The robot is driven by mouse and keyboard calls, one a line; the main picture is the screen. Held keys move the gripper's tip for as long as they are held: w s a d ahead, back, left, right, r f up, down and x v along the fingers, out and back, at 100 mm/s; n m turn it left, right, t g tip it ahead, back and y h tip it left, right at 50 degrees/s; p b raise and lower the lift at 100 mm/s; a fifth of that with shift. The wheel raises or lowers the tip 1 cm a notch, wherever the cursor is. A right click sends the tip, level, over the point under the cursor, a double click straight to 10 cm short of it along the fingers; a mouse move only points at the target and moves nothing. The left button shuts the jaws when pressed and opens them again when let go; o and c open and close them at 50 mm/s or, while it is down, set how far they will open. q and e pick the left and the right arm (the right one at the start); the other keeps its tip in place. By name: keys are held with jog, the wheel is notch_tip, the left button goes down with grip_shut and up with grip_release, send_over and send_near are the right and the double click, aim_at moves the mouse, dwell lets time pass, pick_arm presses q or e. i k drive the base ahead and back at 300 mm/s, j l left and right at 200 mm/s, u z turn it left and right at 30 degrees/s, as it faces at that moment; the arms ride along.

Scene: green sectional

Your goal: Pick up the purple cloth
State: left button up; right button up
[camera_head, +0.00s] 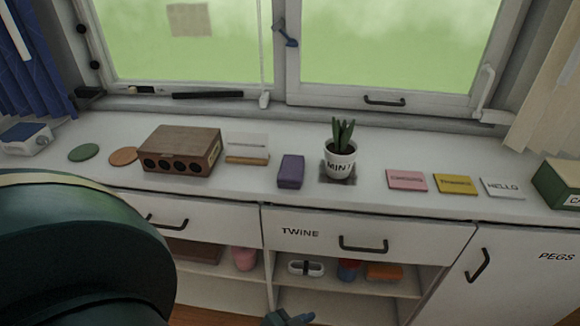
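The purple cloth (290,171) looks like a small, folded, upright-looking block. It lies on the white counter (230,190), left of the potted plant and near the middle of the view. A small dark teal and blue part (288,317) shows at the bottom edge, well below the cloth and apart from it. It may be the tip of my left gripper, but it is cut off and its opening is hidden. My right gripper is not in view.
A plant pot (340,164) stands just right of the cloth. A brown box with holes (182,150) and a small card stand (247,147) are left. Pink, yellow and white cards (455,184) lie right. A large dark green rounded shape (80,255) blocks the lower left.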

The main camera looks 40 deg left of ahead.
aim_at(291, 172)
jog(key=u, duration=1.25)
